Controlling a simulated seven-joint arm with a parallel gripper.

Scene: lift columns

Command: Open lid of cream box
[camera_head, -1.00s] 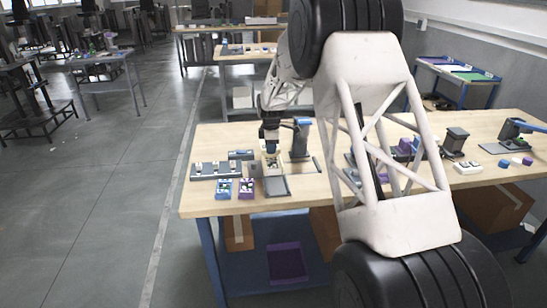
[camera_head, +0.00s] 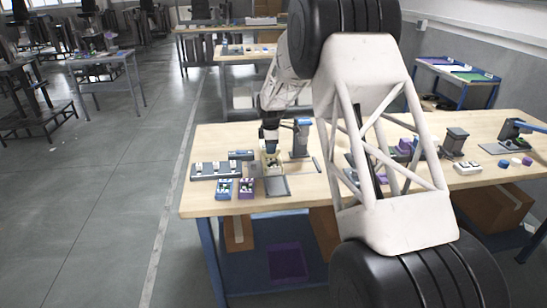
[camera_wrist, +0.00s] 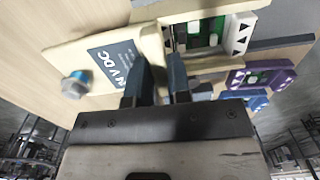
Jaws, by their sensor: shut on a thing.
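The cream box (camera_head: 272,165) sits on the near wooden table, just behind a grey tray; it is small in the head view. In the wrist view its cream lid (camera_wrist: 90,52) is a flat panel with a dark "24 V DC" label and a blue-grey knob (camera_wrist: 75,84). Beside the lid, the box interior (camera_wrist: 205,35) shows green and white parts. My gripper (camera_wrist: 161,68) is shut on the edge of the lid, with a dark finger on either side. In the head view my gripper (camera_head: 269,143) is directly over the box.
Blue (camera_head: 224,189) and purple (camera_head: 247,188) modules stand left of the grey tray (camera_head: 277,187). A grey rack (camera_head: 215,170) lies further left. A grey stand with a blue top (camera_head: 301,140) rises close on the right of my gripper. The table's front left is clear.

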